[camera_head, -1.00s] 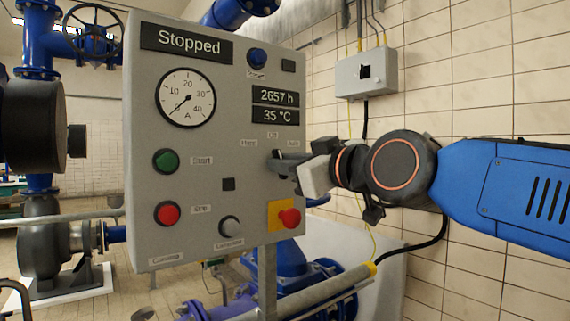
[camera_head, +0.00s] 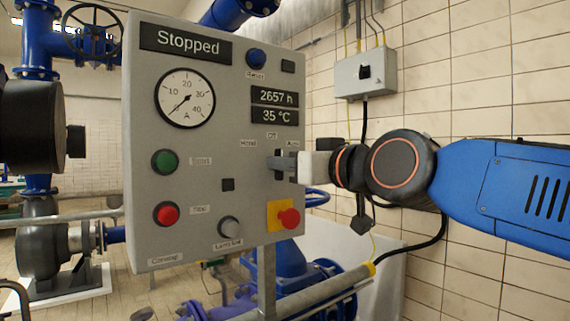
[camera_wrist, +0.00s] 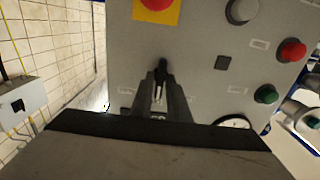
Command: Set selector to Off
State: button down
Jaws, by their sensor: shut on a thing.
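The black selector knob (camera_head: 278,173) is on the right side of the grey control panel (camera_head: 215,247), below the labels Hand, Off and Auto. It appears upright, in line with the Off label (camera_head: 272,136). My gripper (camera_head: 287,162) reaches in from the right with its fingers shut on the selector knob and partly covers it. In the wrist view the fingers (camera_wrist: 160,92) close on both sides of the knob (camera_wrist: 161,68), which lines up with them. The panel display (camera_head: 186,43) reads Stopped.
A red emergency button (camera_head: 289,218) on a yellow plate sits just below the selector. Green (camera_head: 165,161) and red (camera_head: 166,214) buttons are to the left. A grey wall box (camera_head: 365,73) and hanging cables are behind my arm. Blue pipes stand below.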

jog(key=c, duration=1.8)
grip_release()
jog(key=shift+c, duration=0.2)
jog(key=v, duration=1.7)
jog(key=shift+s, duration=0.2)
jog(key=shift+f, duration=0.15)
